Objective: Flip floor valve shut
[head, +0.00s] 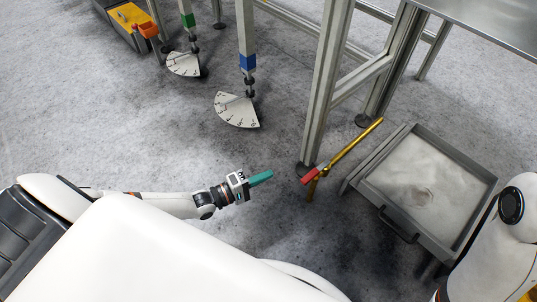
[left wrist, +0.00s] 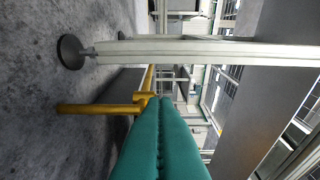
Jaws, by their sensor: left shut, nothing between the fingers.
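The floor valve is a yellow pipe (head: 355,145) with a red handle (head: 311,175), standing low beside a metal frame leg. The red handle points to the lower left in the head view. My left gripper (head: 261,178) has teal fingers, is shut and empty, and is left of the red handle with a gap between them. In the left wrist view the shut teal fingers (left wrist: 161,140) cover part of the yellow pipe (left wrist: 95,109), and the red handle is hidden or out of view. My right gripper is not in view; part of my right arm shows at the lower right.
A metal frame leg (head: 325,90) stands right behind the valve. A grey tray (head: 485,185) with a handle is to the right. Gauges with blue (head: 248,62) and green (head: 187,20) bands stand further back. The floor left of the valve is clear.

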